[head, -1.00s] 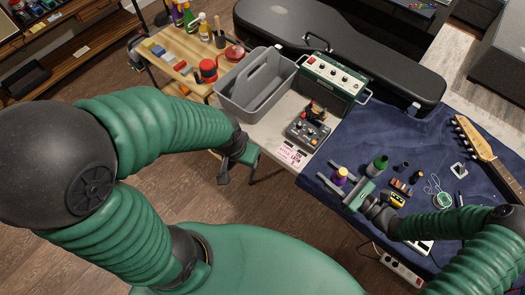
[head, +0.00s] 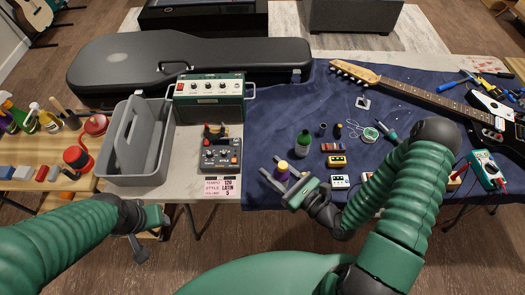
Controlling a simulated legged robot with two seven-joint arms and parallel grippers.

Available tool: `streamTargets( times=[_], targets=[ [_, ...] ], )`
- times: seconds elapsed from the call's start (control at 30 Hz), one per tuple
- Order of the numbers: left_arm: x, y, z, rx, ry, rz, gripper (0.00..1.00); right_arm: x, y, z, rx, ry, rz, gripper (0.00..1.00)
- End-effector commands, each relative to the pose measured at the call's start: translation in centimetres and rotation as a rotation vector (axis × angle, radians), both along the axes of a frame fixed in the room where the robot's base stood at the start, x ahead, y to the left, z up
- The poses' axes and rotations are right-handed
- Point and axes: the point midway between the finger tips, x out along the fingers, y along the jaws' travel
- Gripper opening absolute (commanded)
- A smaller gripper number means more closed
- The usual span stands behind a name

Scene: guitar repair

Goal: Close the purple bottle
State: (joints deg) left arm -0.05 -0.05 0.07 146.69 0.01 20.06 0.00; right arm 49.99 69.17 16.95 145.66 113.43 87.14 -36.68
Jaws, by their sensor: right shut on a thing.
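The purple bottle (head: 281,172) stands at the front left of the blue cloth, with a yellowish top. My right gripper (head: 287,183) is shut on the purple bottle, with its fingers on either side of it. Two small dark pieces that look like caps, a left one (head: 322,129) and a right one (head: 338,131), are on the cloth behind and to the right. A green bottle (head: 303,145) stands just behind the purple bottle. My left gripper (head: 147,232) hangs in front of the table edge, away from the bottles; its jaw opening is unclear.
A pedal board (head: 221,155), amplifier (head: 209,100) and grey caddy (head: 137,165) stand left. A guitar (head: 420,92) lies behind right. Bare cloth (head: 270,110) lies behind the bottles.

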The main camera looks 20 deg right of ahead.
Motion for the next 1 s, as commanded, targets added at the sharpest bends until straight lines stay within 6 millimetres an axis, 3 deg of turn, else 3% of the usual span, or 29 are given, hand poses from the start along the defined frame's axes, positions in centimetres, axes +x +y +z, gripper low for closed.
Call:
streamTargets(
  times=[0.13, 0.23, 0.5, 0.6, 1.0],
  targets=[
    [0.0, 0.0, -1.7, 0.0, 0.0, 0.001, 0.49, 2.5, 1.1, -0.5, -0.014, -0.008, 0.008, 0.0],
    [0.0, 0.1, -1.2, 0.0, 0.001, 0.002, 0.49, 5.1, 1.5, 0.0, -0.018, -0.007, 0.01, 0.0],
    [0.0, 0.1, -1.4, 0.0, 0.001, 0.003, 0.49, 12.2, -0.1, -1.0, -0.007, -0.005, 0.006, 0.0],
    [0.0, 0.1, -1.5, 0.001, 0.001, 0.002, 0.49, 14.1, -0.7, -1.2, -0.003, -0.004, 0.006, 0.0],
    [0.0, 0.1, -1.5, 0.001, 0.0, 0.002, 0.49, 15.0, 0.3, -1.1, -0.012, -0.003, 0.008, 0.0]
  ],
)
